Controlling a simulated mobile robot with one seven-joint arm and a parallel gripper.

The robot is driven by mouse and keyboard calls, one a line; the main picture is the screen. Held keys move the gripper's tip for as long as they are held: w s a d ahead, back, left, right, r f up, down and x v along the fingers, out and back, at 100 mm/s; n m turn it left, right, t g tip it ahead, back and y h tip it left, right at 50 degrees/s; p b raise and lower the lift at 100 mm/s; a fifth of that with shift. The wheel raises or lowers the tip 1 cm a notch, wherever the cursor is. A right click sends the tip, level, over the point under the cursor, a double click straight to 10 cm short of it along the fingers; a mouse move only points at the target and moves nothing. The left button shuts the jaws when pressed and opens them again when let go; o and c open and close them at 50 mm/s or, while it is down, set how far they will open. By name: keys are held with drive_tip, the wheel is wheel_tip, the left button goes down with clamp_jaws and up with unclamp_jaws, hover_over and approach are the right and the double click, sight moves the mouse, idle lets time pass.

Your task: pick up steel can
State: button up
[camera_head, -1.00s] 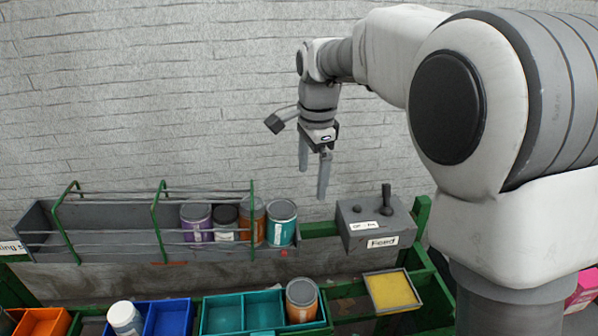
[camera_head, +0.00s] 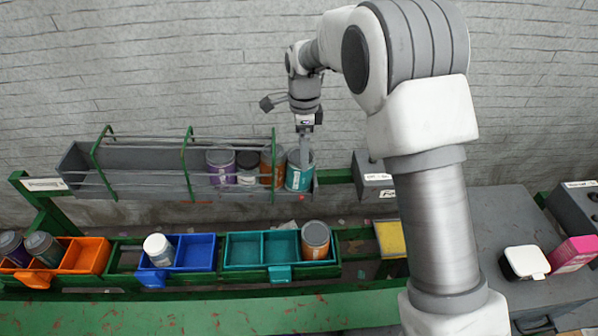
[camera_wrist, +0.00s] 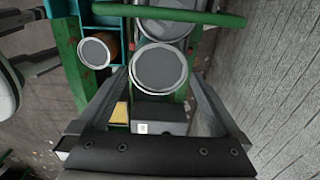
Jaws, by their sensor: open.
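My gripper (camera_head: 306,160) is open, its fingers pointing down at the teal can (camera_head: 299,180) at the right end of the rack. In the wrist view, my gripper (camera_wrist: 160,74) has its fingers spread to either side of that can's round grey lid (camera_wrist: 159,70). I cannot tell how far down the fingers reach beside it. To its left in the rack stand an orange can (camera_head: 267,173), a dark-lidded can (camera_head: 248,175) and a purple can (camera_head: 221,172). No can is plainly all steel; several have grey metal lids.
The grey rack (camera_head: 130,160) has green hoops and rails; one hoop (camera_head: 274,150) stands close left of the teal can. A control box (camera_head: 372,180) is to the right. Below are orange (camera_head: 93,255), blue (camera_head: 198,250) and teal (camera_head: 243,250) bins; another orange can (camera_head: 316,238) stands in the teal bin.

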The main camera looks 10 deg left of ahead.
sight(299, 170)
drive_tip(key=shift+f, duration=0.95)
drive_tip(key=shift+s+a+f+p, duration=0.1)
drive_tip(key=shift+a+f+p, duration=0.05)
drive_tip(key=shift+f, duration=0.75)
drive_tip(key=shift+s+a+f+p, duration=0.1)
drive_tip(key=shift+a+f+p, duration=0.1)
drive_tip(key=shift+f, duration=0.75)
drive_tip(key=shift+s+a+f+p, duration=0.1)
drive_tip(key=shift+f+p, duration=0.05)
drive_tip(key=shift+f, duration=0.75)
drive_tip(key=shift+c, duration=0.2)
drive_tip(key=c, duration=1)
drive_tip(key=shift+w+r, duration=0.1)
drive_tip(key=shift+r, duration=0.1)
